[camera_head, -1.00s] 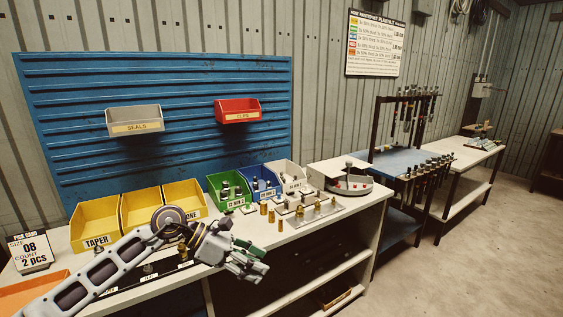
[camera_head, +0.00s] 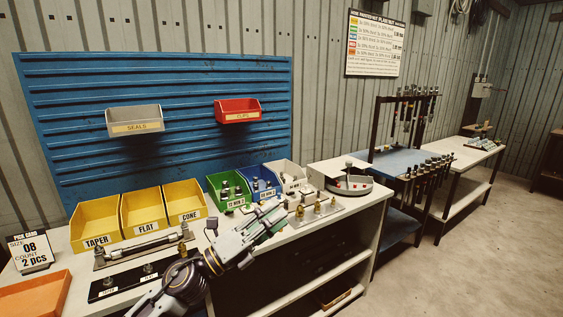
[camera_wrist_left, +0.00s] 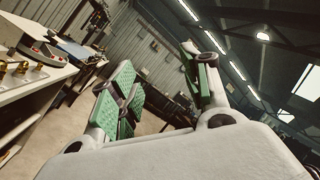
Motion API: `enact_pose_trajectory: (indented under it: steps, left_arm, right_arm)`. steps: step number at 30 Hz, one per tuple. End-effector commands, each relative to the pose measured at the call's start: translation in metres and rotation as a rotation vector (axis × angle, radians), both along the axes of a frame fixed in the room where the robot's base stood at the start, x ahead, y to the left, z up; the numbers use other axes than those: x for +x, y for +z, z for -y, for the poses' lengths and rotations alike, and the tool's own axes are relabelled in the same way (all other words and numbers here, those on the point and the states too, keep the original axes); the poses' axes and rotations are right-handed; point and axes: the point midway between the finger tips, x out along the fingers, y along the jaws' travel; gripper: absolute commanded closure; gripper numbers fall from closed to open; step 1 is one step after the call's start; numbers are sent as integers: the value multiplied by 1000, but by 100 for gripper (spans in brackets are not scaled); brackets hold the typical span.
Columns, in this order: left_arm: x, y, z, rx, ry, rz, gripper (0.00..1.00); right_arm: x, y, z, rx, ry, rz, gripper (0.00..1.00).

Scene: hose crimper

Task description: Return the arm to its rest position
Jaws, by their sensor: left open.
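My left arm (camera_head: 178,286) comes up from the lower edge in the head view, in front of the bench's front edge. Its gripper (camera_head: 272,218) points up and to the right, over the front part of the bench near the brass fittings. In the left wrist view the gripper (camera_wrist_left: 160,84) shows two green-padded fingers spread apart with nothing between them. The view past the fingers is tilted and shows floor, wall and ceiling. My right gripper is in neither view.
The white bench (camera_head: 372,213) holds yellow bins (camera_head: 98,222), green, blue and white bins, and a fixture plate with brass fittings (camera_head: 318,207). An orange tray (camera_head: 38,297) lies at lower left. A round grey machine (camera_head: 350,185) stands at the bench's right end. Open floor (camera_head: 480,260) lies to the right.

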Motion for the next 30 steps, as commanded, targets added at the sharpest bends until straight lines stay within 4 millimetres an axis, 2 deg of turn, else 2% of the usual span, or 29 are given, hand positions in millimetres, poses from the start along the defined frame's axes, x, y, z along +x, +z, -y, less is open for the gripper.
enact_pose_trajectory:
  steps: [7, 14, 23, 30]
  left_arm:
    - [20, -7, -36, -254, 141, -231, 53]
    - [35, -34, -77, -470, 279, -461, 53]
    - [38, -97, -129, -721, 470, -779, 53]
    - [21, -162, -164, -897, 634, -1044, 53]
  right_arm:
    - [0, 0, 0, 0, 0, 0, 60]
    - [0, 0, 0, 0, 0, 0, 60]
    - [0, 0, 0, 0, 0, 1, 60]
    - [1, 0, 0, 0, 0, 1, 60]
